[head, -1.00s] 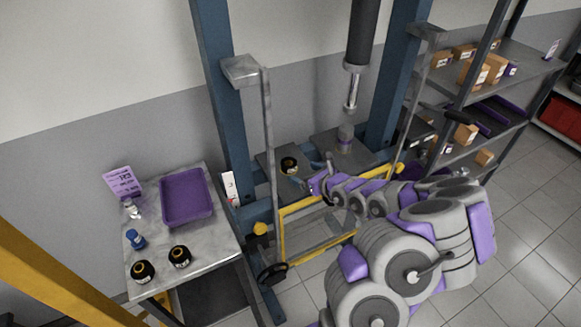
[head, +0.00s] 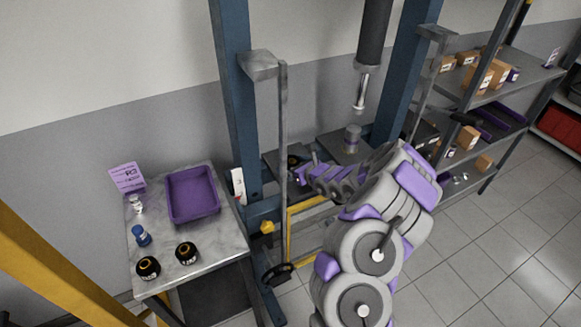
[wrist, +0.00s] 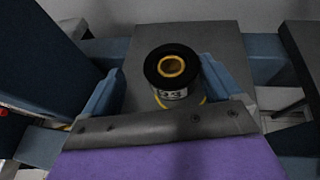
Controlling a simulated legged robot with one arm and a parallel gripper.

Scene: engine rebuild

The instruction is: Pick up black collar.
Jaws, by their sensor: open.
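A black collar (wrist: 172,68) with a yellow inner ring and a white label stands upright on a grey press plate (wrist: 219,38) in the wrist view. In the head view this collar (head: 293,161) is partly hidden behind my arm and the press upright. My gripper (wrist: 158,90) is open, with one blue-grey finger on each side of the collar in the picture. I cannot tell whether a finger touches it. Two more black collars with yellow rings, one at the front left (head: 148,267) and one beside it (head: 187,252), stand on the side table.
The marble-topped side table (head: 215,255) also holds a purple tray (head: 193,194), a blue-capped bottle (head: 141,236) and a purple sign (head: 127,177). Blue press columns (head: 232,100) and a grey vertical bar (head: 283,150) stand close to my arm. A metal cylinder (head: 352,138) stands on the other plate.

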